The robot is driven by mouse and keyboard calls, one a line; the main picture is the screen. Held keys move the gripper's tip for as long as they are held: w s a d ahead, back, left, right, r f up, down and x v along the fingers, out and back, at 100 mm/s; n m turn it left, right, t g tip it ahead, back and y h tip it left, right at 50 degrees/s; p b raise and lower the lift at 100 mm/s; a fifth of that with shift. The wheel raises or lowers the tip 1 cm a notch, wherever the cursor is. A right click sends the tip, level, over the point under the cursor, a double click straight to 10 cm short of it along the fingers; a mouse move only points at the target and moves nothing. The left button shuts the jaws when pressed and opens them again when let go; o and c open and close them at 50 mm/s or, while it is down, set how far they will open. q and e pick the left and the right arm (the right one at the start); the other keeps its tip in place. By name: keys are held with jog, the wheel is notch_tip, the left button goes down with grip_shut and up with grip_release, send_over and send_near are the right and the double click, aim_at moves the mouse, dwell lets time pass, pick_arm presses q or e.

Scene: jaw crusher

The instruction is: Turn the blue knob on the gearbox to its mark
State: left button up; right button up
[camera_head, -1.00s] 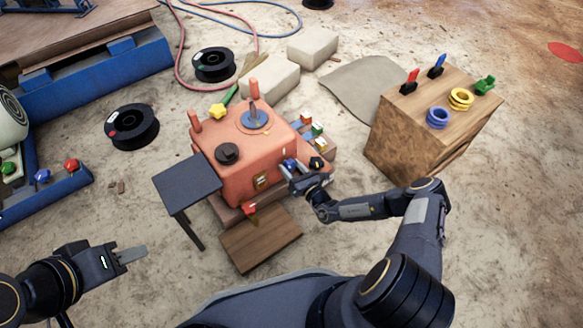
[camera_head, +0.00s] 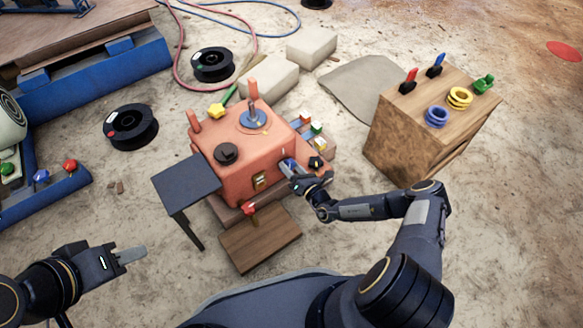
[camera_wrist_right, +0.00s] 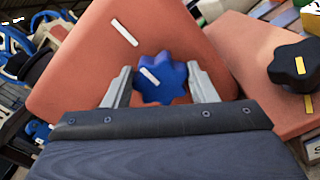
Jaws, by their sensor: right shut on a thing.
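The orange-red gearbox (camera_head: 240,160) stands in the middle of the head view. The blue knob (camera_wrist_right: 172,84) is on its face; it is lobed and has a white stripe. A white mark (camera_wrist_right: 125,32) is on the gearbox face beyond the knob. Stripe and mark slant in nearly the same direction, with a gap between them. My right gripper (camera_wrist_right: 160,88) is shut on the knob, one finger on each side; it also shows at the gearbox's right side in the head view (camera_head: 286,172). My left gripper (camera_head: 132,254) is low at the left, away from everything; its finger opening is unclear.
A black knob (camera_wrist_right: 296,64) with a yellow stripe sits right of my right gripper. A dark side table (camera_head: 186,183) and a wooden board (camera_head: 260,239) are near the gearbox. A wooden crate (camera_head: 410,135) with rings stands at right. Floor around my left gripper is clear.

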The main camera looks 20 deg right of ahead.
jog(key=o, duration=1)
jog(key=shift+s+d+r+p, duration=0.1)
jog(key=shift+s+d+p, duration=0.15)
jog(key=shift+s, duration=0.25)
jog(key=p+v, duration=0.2)
jog(key=v, duration=0.4)
jog(key=shift+s, duration=0.45)
